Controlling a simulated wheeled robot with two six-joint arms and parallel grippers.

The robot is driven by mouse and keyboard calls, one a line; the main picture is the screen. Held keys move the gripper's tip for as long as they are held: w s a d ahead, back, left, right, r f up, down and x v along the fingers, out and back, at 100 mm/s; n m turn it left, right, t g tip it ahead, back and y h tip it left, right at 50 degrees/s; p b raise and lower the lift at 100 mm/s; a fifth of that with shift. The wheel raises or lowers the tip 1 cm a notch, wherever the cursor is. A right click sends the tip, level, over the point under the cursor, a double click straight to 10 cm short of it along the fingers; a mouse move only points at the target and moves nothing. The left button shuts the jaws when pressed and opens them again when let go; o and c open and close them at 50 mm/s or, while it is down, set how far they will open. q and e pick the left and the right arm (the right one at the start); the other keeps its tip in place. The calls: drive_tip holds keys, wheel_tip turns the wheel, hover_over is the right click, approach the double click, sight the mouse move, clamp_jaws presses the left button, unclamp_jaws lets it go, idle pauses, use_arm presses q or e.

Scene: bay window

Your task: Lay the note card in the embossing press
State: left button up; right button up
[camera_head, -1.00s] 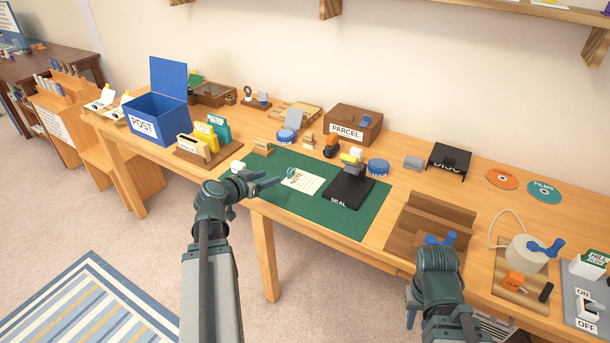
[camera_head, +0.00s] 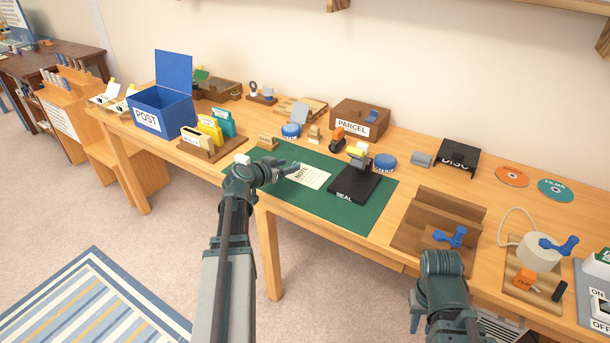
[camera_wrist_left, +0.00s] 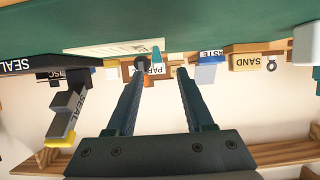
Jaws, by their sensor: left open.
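The note card (camera_head: 314,177), pale with "NOTE" print, lies on the green mat (camera_head: 362,221), left of the press. It also shows in the left wrist view (camera_wrist_left: 112,47), with a teal tab at one end. The black embossing press (camera_head: 350,193), marked "SEAL", stands on the mat with a grey and yellow lever; it also shows at the left of the left wrist view (camera_wrist_left: 68,108). My left gripper (camera_head: 290,171) is open and empty, its fingertips by the card's left end. My right arm is low at the front; its fingers (camera_head: 414,318) are not clearly visible.
Pots (camera_head: 291,130) and a brown "PARCEL" box (camera_head: 360,120) stand behind the mat. A wooden holder (camera_head: 197,150) and the blue "POST" box (camera_head: 160,110) are to the left. A wooden stand (camera_head: 430,215) is right of the mat. The mat's front strip is clear.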

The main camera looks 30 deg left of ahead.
sight(296, 163)
use_arm(q)
drive_tip(key=b+x, duration=0.2)
drive_tip(key=x, duration=0.3)
drive_tip(key=shift+w+d+f, duration=0.1)
drive_tip(key=shift+d, duration=0.05)
clamp_jaws()
